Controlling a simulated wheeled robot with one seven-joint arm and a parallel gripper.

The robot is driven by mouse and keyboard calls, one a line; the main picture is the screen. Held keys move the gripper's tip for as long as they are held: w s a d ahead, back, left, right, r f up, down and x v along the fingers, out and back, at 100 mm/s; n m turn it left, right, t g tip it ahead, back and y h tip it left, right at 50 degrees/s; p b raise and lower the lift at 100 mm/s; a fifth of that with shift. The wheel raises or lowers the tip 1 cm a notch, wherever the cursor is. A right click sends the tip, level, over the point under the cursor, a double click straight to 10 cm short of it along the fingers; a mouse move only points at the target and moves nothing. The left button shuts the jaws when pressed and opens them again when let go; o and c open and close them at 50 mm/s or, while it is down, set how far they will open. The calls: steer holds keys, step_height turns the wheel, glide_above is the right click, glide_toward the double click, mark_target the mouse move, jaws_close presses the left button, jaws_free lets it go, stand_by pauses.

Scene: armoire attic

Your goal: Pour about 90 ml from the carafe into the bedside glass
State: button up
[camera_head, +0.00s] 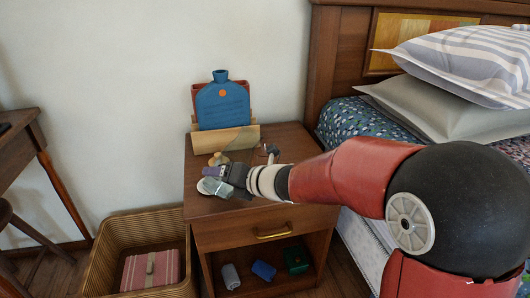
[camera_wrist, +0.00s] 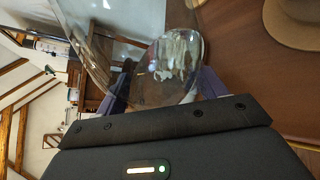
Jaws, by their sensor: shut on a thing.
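In the wrist view, my gripper (camera_wrist: 163,84) is shut on a clear glass vessel (camera_wrist: 108,50), which I take to be the carafe. It stretches away from the purple fingers and looks steeply tilted. A bright, rounded clear patch (camera_wrist: 176,62) shows at it; I cannot tell whether this is water or the glass behind. In the head view, my gripper (camera_head: 213,175) is low over the front left of the nightstand. A grey-blue translucent shape (camera_head: 215,188) shows beside it above a pale disc (camera_head: 203,186); I cannot tell carafe from bedside glass there. The water level is unclear.
On the nightstand (camera_head: 262,218), a blue hot-water bottle (camera_head: 222,105) stands in a wooden holder (camera_head: 225,138) at the back. A small brown hat-shaped thing (camera_head: 218,159) lies behind my gripper. A wicker basket (camera_head: 118,232) is at left, the bed (camera_head: 352,118) at right.

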mark_target(218, 160)
steer(key=shift+s+a+r+m+p, duration=0.15)
steer(key=shift+r+m+p, duration=0.15)
steer(key=shift+r+p, duration=0.1)
steer(key=shift+s+a+f, duration=0.1)
steer(key=shift+s, duration=0.05)
steer(key=shift+s+a+r+m+g+y+p, duration=0.15)
steer(key=shift+r+m+y+p, duration=0.25)
steer(key=shift+p, duration=0.1)
steer(key=shift+s+a+r+m+g+y+p, duration=0.1)
steer(key=shift+a+r+m+g+y+p, duration=0.05)
steer(key=shift+r+m+y+p, duration=0.25)
steer(key=shift+s+a+r+m+g+p, duration=0.15)
steer(key=shift+r+m+g+p, duration=0.15)
steer(key=shift+r+m+p, duration=0.5)
steer(key=shift+r+y+p, duration=0.4)
steer(key=shift+r+p, duration=0.1)
steer(key=shift+p, duration=0.45)
steer(key=shift+w+d+r+m, duration=0.3)
steer(key=shift+r+m, duration=0.2)
steer(key=shift+r+y, duration=0.1)
steer(key=shift+y, duration=0.2)
steer(key=shift+s+a+m, duration=0.15)
steer(key=shift+s+m, duration=0.1)
steer(key=shift+m, duration=0.05)
